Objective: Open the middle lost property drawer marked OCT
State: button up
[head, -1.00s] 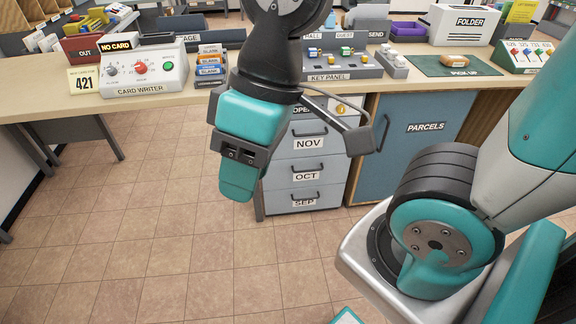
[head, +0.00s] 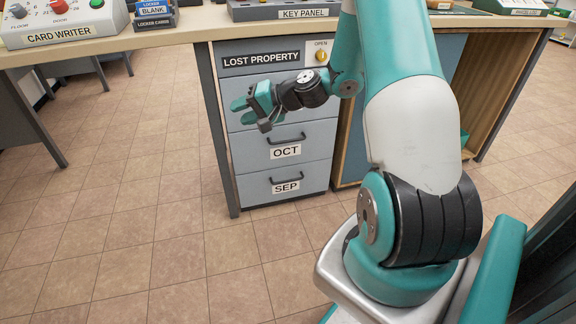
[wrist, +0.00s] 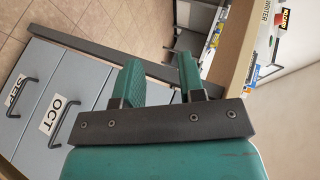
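The grey OCT drawer (head: 315,150) is the middle front of the lost property cabinet (head: 234,62), with a dark bar handle (head: 287,138) above its white label. It looks shut.
The SEP drawer (head: 310,177) is below and looks shut. The counter top (head: 190,33) overhangs the cabinet, with the card writer (head: 60,25) and key panel (head: 300,12) on it. A yellow knob (head: 321,56) sits under OPEN. The tiled floor (head: 150,230) ahead is clear.

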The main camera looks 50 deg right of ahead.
jog(key=s+d+f+m+t+h+b, duration=0.2)
jog(key=d+f+m+t+h+b, duration=0.3)
jog(key=d+f, duration=0.85)
jog(key=m+h+b, duration=0.4)
jog(key=m+b, duration=0.1)
jog(key=m, duration=0.2)
send_near(288, 141)
jog(key=shift+h, duration=0.3)
jog(key=b+x, duration=0.5)
jog(key=x, duration=0.5)
jog(key=shift+w+f, duration=0.2)
jog(key=shift+f, duration=0.05)
grip_shut()
